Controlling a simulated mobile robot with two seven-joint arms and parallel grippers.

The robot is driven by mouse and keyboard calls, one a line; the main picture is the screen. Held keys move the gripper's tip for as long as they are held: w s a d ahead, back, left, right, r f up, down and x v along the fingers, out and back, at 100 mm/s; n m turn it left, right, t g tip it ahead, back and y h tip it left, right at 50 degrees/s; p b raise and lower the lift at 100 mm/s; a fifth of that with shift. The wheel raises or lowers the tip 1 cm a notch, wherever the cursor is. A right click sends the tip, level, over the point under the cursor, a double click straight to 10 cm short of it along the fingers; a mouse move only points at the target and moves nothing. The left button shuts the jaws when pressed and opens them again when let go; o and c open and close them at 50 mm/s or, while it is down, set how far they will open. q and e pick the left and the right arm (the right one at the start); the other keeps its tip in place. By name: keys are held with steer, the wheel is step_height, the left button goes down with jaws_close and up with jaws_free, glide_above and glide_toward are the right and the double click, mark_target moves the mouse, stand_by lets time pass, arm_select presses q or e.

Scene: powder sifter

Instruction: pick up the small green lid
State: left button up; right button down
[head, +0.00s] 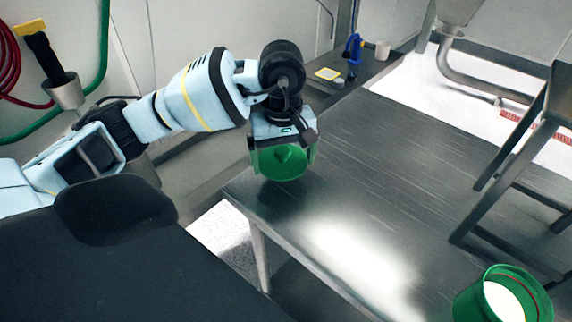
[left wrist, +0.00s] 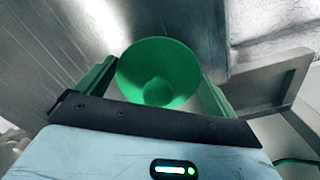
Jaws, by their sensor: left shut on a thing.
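The small green lid (head: 291,163) is a round green disc with a knob in its middle. My left gripper (head: 284,165) is shut on the lid at the near left corner of the metal table. In the left wrist view the lid (left wrist: 158,75) sits between the two green fingers of my left gripper (left wrist: 158,88). I cannot tell whether the lid's lower edge touches the table or is just above it. My right gripper is not in view.
The metal table (head: 400,165) is mostly clear in its middle. A green container (head: 543,300) with white contents stands at its near right. A metal frame (head: 515,150) stands on the right. A blue item (head: 353,48) and a beige cup (head: 383,50) are at the back.

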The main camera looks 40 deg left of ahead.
arm_select(q)
steer(key=s+r+b, duration=0.1)
steer(key=s, duration=1.4)
steer(key=shift+s+a, duration=0.15)
steer(key=shift+s, duration=0.05)
steer(key=w+d+r+m, duration=0.3)
steer(key=w+d+m, duration=0.5)
steer(key=m, duration=0.2)
